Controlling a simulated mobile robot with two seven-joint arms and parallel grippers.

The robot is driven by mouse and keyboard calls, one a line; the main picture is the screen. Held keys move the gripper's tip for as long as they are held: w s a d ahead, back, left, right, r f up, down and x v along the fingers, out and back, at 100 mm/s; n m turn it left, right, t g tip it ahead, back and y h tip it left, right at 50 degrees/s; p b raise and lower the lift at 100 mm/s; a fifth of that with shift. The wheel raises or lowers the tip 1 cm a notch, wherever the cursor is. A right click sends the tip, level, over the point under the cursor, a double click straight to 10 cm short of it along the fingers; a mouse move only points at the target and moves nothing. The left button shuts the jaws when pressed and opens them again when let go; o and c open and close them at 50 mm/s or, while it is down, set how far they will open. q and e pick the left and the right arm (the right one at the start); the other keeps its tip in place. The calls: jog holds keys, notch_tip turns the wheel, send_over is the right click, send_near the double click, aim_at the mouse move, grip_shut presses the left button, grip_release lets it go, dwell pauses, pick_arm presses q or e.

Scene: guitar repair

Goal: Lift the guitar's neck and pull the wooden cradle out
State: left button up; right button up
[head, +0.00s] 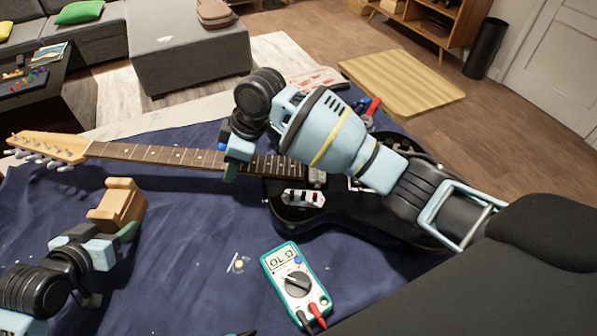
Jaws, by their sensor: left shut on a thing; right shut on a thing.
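The black electric guitar (390,222) lies on the blue cloth, its neck (160,154) running left to the pale headstock (50,147). My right gripper (233,168) is shut on the neck near the body; my arm hides part of the neck and body. My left gripper (128,236) is shut on the wooden cradle (119,203), a small notched tan block. The cradle is in front of the neck in the picture, clear of it and not beneath it. I cannot tell whether the cradle touches the cloth.
A teal multimeter (296,284) lies on the blue cloth (190,255) in front of the guitar, with small bits beside it. Red-handled pliers (373,107) lie behind the guitar body. The cloth between the cradle and the multimeter is mostly clear.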

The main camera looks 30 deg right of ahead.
jog(key=shift+w+f, duration=0.1)
jog(key=shift+f, duration=1.75)
dwell(2.6)
jog(key=shift+s+d+f, duration=0.1)
jog(key=shift+s+f, duration=0.15)
jog(key=shift+f, duration=0.35)
jog(key=o, duration=1.4)
jog(key=shift+w, duration=0.1)
jog(key=shift+o, duration=0.3)
jog(key=shift+r, duration=0.15)
jog(key=shift+r, duration=4.45)
jog(key=shift+r, duration=0.15)
